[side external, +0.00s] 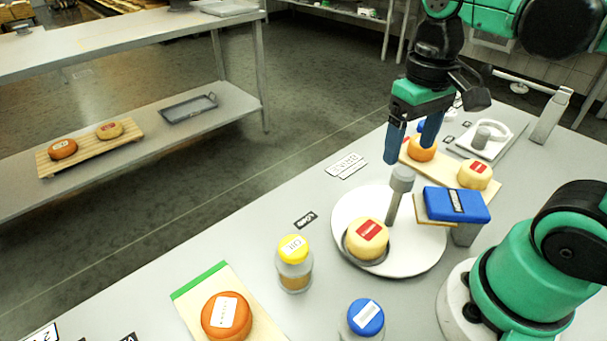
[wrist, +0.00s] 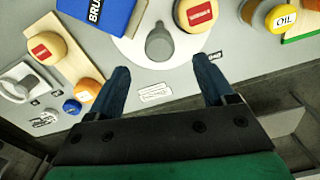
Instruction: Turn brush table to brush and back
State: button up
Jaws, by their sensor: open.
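The round white brush table (side external: 419,258) stands on the grey worktop, with a yellow cheese wheel with a red label (side external: 367,240) on its near left part. A grey post with a round knob (side external: 402,180) rises at the table's far side; it also shows in the wrist view (wrist: 159,43). The blue brush block (side external: 457,204) reaches over the table's right edge; in the wrist view it is at the top left (wrist: 95,12). My gripper (side external: 404,150) is open and empty, above and beyond the knob. In the wrist view the knob lies ahead of the two fingers, between them and apart.
A yellow-lid oil jar (side external: 295,263) and a blue-lid jar (side external: 362,318) stand near the front. An orange cheese (side external: 226,315) is on a green-edged board. A board behind holds an orange cheese (side external: 421,148) and a yellow cheese (side external: 474,174).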

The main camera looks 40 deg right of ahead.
aim_at(404, 170)
jog(key=shift+f, duration=2.65)
grip_shut()
